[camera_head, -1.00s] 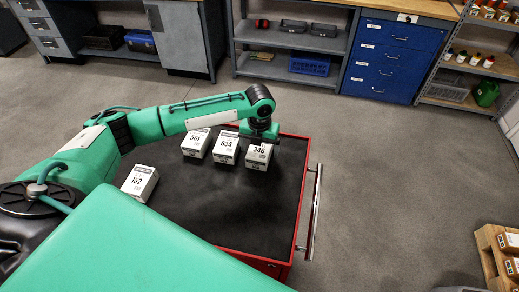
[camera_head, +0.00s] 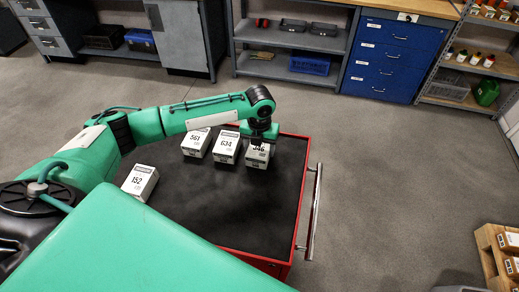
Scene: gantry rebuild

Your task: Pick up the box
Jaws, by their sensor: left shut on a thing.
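Several white numbered boxes are on the black top of a red cart (camera_head: 246,218). Box 346 (camera_head: 257,160) is at the right end of a row at the cart's far side. My left gripper (camera_head: 259,143) is over this box from above and shut on it, covering part of its top and number. Box 634 (camera_head: 227,148) is just left of it, and box 561 (camera_head: 196,143) is left of that. Box 152 (camera_head: 139,182) lies apart, nearer and to the left. My right gripper is not in view.
The cart's right half is bare, with a metal handle (camera_head: 314,212) along its right edge. Grey shelves (camera_head: 290,38) and a blue drawer cabinet (camera_head: 393,55) stand at the back. A wooden pallet (camera_head: 491,252) with boxes is at lower right. Open floor lies between.

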